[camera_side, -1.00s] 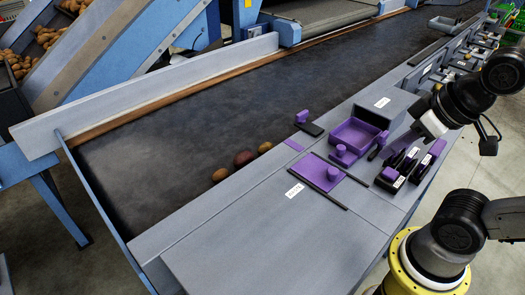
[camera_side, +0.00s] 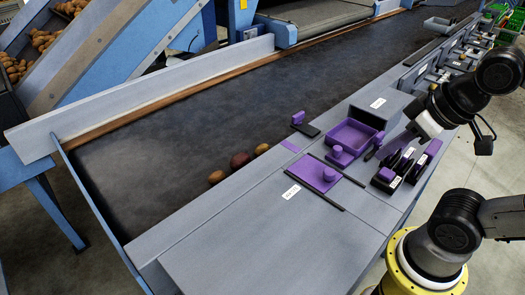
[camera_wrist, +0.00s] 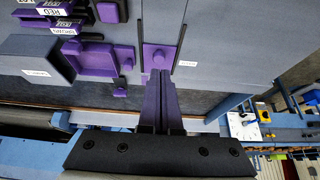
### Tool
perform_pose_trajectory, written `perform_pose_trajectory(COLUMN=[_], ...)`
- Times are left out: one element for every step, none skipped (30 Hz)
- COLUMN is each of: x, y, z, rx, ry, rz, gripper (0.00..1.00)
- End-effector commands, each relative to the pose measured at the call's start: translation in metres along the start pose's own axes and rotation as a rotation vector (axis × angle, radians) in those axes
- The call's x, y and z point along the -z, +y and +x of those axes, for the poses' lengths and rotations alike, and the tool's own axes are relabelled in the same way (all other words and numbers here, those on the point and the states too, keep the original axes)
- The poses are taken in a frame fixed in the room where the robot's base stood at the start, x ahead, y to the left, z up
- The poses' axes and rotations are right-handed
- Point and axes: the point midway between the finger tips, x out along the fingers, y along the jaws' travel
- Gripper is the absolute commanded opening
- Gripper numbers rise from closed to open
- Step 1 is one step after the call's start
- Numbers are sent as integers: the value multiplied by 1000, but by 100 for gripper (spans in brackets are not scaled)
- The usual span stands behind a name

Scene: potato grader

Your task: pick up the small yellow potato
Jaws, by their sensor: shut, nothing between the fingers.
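In the side view three potatoes lie in a row on the dark belt, against its near edge. The right one (camera_side: 262,148) is small and yellowish, the middle one (camera_side: 239,160) is dark red, and the left one (camera_side: 216,177) is yellow-brown. Which is the small yellow potato is hard to tell at this size. My gripper is above the labelled holders at the right, well away from the potatoes; its fingertips are hard to make out there. In the wrist view my gripper's purple fingers (camera_wrist: 160,76) are together and empty. No potato shows in the wrist view.
A purple tray (camera_side: 338,128), a purple plate with a knob (camera_side: 317,178) and black-and-purple labelled holders (camera_side: 388,178) stand on the grey side ledge (camera_side: 260,240). A purple-and-black block (camera_side: 306,128) sits at the belt's edge. The belt (camera_side: 200,130) beyond the potatoes is clear.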

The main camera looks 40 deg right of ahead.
Motion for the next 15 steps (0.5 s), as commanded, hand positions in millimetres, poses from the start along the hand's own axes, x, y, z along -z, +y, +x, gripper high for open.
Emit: perform_pose_trajectory(x=[0, 0, 0, 0, 0, 0, 0, 0, 0, 0, 0, 0, 0, 0, 0], y=[0, 0, 0, 0, 0, 0, 0, 0, 0, 0, 0, 0, 0, 0, 0], z=[0, 0, 0, 0, 0, 0, 0, 0, 0, 0, 0, 0, 0, 0, 0], rx=[0, 0, 0, 0, 0, 0, 0, 0, 0, 0, 0, 0, 0, 0, 0], ry=[0, 0, 0, 0, 0, 0, 0, 0, 0, 0, 0, 0, 0, 0, 0], rz=[0, 0, 0, 0, 0, 0, 0, 0, 0, 0, 0, 0, 0, 0, 0], gripper=[0, 0, 0, 0, 0, 0, 0, 0, 0, 0, 0, 0, 0, 0, 4])
